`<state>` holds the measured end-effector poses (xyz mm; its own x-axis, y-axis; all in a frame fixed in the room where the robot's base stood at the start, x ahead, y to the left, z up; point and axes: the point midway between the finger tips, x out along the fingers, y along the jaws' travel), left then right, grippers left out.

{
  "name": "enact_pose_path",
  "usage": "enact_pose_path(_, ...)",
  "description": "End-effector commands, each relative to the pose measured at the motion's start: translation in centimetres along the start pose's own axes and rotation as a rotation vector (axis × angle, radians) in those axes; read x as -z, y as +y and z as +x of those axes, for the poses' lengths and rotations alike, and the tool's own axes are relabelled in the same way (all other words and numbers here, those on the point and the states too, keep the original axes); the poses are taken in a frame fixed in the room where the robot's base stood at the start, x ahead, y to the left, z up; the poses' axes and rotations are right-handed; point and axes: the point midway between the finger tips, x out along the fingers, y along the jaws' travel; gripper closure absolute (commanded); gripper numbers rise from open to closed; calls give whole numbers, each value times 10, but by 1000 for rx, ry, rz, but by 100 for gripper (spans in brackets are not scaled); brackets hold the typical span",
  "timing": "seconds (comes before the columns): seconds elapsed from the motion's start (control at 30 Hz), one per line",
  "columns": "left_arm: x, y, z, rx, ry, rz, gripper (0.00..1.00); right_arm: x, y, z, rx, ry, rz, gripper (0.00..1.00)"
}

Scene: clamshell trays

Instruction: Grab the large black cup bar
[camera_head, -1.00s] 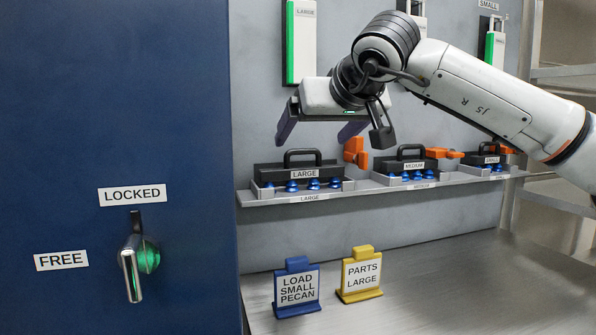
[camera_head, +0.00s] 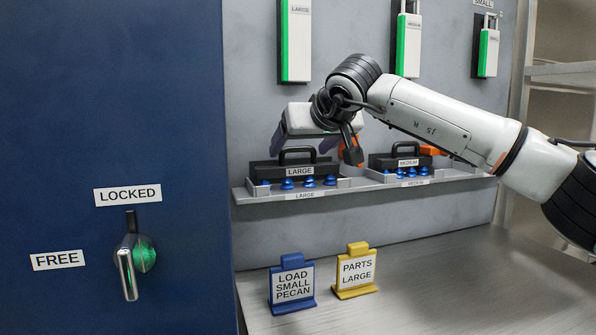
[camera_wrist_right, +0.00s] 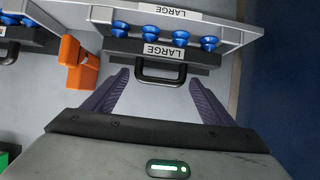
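The large black cup bar (camera_head: 268,172) sits in its tray on the wall shelf, with a LARGE label, blue suction cups below and a black loop handle on top. It also shows in the right wrist view (camera_wrist_right: 203,57), with its handle (camera_wrist_right: 160,78) ahead between the fingers. My right gripper (camera_head: 304,142) is open and empty, just above and around the handle in the head view. In the right wrist view its two purple fingers (camera_wrist_right: 157,95) are spread to either side of the handle, not closed on it. My left gripper is not in view.
The medium cup bar (camera_head: 382,161) sits on the same shelf (camera_head: 340,190) to the right. An orange part (camera_wrist_right: 79,66) is close beside the right gripper. A blue cabinet (camera_head: 110,110) stands at left. Blue (camera_head: 292,284) and yellow (camera_head: 355,271) signs stand on the metal table.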

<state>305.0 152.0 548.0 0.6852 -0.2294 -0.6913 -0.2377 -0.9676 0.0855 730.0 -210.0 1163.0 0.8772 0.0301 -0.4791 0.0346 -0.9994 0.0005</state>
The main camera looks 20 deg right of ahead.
Motion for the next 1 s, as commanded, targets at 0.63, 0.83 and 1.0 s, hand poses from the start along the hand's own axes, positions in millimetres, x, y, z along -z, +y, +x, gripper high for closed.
enact_pose_path(0.63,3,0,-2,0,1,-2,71,8,0,-5,0,4,2,81)
enact_pose_path(0.83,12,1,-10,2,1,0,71,42,-1,-24,2,7,3,81)
enact_pose_path(1.0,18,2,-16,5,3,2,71,71,0,-39,1,5,3,81)
